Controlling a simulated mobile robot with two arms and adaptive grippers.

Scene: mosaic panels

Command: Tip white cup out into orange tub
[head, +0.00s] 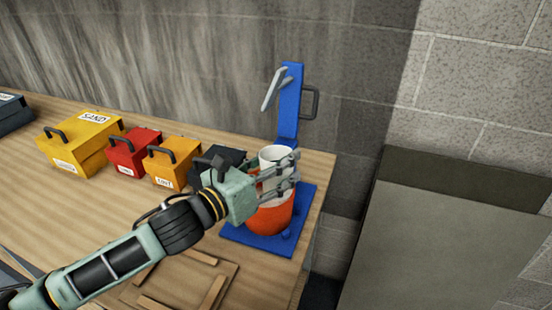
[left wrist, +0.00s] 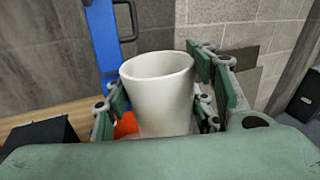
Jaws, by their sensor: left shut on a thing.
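The white cup (head: 275,154) stands upright between the fingers of my left gripper (head: 280,175), which is shut on it. In the left wrist view the cup (left wrist: 158,92) shows its open rim, and the gripper's green finger pads (left wrist: 160,100) are on both sides of it. The orange tub (head: 270,217) is directly below the cup on a blue base. A bit of the tub (left wrist: 125,125) shows behind the cup in the left wrist view. The inside of the tub and the cup's bottom are hidden. My right gripper is not in view.
A blue stand (head: 290,105) with a grey lever rises behind the tub from its blue base (head: 307,192). Yellow (head: 80,143), red (head: 134,150) and orange (head: 172,162) boxes with handles line the table's back, left of the gripper. A wooden frame (head: 180,283) lies at the front.

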